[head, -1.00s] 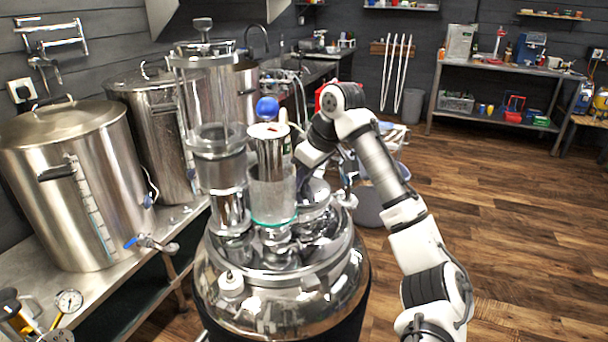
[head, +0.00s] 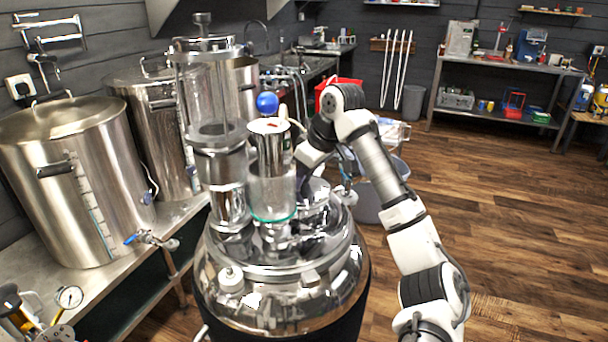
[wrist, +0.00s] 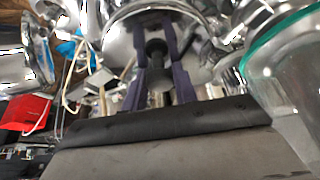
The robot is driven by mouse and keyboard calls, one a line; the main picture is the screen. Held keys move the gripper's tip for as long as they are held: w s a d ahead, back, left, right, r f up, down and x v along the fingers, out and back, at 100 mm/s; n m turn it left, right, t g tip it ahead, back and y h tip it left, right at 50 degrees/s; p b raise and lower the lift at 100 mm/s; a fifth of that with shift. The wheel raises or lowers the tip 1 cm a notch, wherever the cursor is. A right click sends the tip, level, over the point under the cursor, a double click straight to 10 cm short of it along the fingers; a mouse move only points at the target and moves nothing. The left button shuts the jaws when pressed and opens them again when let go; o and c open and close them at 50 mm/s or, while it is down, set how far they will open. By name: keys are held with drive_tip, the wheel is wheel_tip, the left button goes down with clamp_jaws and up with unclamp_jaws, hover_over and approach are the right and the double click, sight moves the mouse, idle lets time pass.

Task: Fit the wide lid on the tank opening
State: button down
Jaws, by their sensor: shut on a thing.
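The polished steel tank (head: 285,290) stands in the middle of the head view, with fittings crowded on its domed top. My gripper (head: 304,184) is low over the right rear of that top, partly hidden behind a glass cylinder. In the wrist view my gripper (wrist: 158,80) has its two dark fingers shut on the black knob of a shiny metal lid (wrist: 195,38), which I take for the wide lid. In the head view the lid is hard to tell from the reflective tank top. The tank opening, and whether the lid touches it, I cannot make out.
The glass cylinder with a teal base ring (head: 272,195) stands close left of my gripper; its rim (wrist: 275,45) shows in the wrist view. A taller glass column (head: 212,110) is further left. Steel kettles (head: 75,180) line the left bench. The floor at right is clear.

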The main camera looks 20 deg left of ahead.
drive_tip(key=c, duration=1.4)
unclamp_jaws()
drive_tip(key=p+v, duration=0.8)
drive_tip(key=v, duration=0.3)
drive_tip(key=shift+d, duration=0.1)
drive_tip(key=shift+f, duration=0.1)
